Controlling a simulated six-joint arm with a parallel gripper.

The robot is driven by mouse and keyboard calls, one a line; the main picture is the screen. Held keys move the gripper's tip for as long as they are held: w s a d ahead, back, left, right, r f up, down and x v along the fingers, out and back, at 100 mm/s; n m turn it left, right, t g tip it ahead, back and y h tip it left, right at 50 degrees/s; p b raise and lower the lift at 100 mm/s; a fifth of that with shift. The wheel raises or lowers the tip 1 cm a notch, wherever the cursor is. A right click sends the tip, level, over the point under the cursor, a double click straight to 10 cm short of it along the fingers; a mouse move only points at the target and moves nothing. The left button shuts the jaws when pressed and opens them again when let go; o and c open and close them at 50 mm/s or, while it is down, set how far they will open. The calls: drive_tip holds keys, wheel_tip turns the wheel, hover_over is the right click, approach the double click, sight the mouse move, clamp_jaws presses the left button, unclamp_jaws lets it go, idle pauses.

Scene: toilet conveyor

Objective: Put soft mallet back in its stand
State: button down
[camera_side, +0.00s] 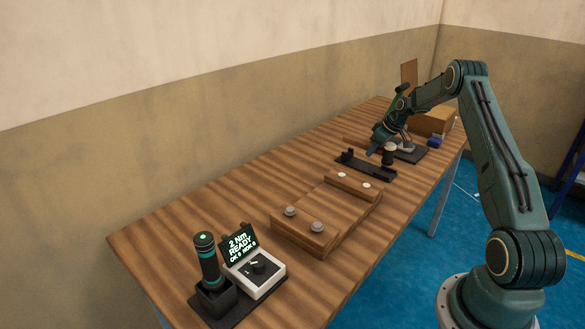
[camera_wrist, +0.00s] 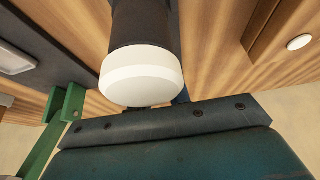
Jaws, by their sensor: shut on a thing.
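The soft mallet shows in the wrist view as a thick black head with a white face (camera_wrist: 140,75), close to the camera. In the side view its dark head (camera_side: 389,156) is small and sits just beside my gripper (camera_side: 376,147). My gripper is shut on the mallet; the grip itself is mostly hidden. A long black stand (camera_side: 376,172) with a short upright at its left end lies on the bench, close below and in front of the gripper. I cannot tell from these views whether the mallet touches it.
A wooden fixture board (camera_side: 305,232) with round metal pads is nearer the camera. A screwdriver in a holder (camera_side: 209,265) and a torque controller (camera_side: 256,272) stand at the front. A cardboard box (camera_side: 433,121) and a blue item (camera_side: 435,141) are at the far end. The bench's left side is clear.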

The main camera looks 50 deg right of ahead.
drive_tip(key=shift+f, duration=0.5)
drive_tip(key=shift+f, duration=0.35)
drive_tip(key=shift+f, duration=0.65)
drive_tip(key=shift+f, duration=0.35)
drive_tip(key=shift+f, duration=0.15)
drive_tip(key=c, duration=1.2)
unclamp_jaws()
drive_tip(key=shift+c, duration=0.2)
drive_tip(key=shift+f, duration=0.1)
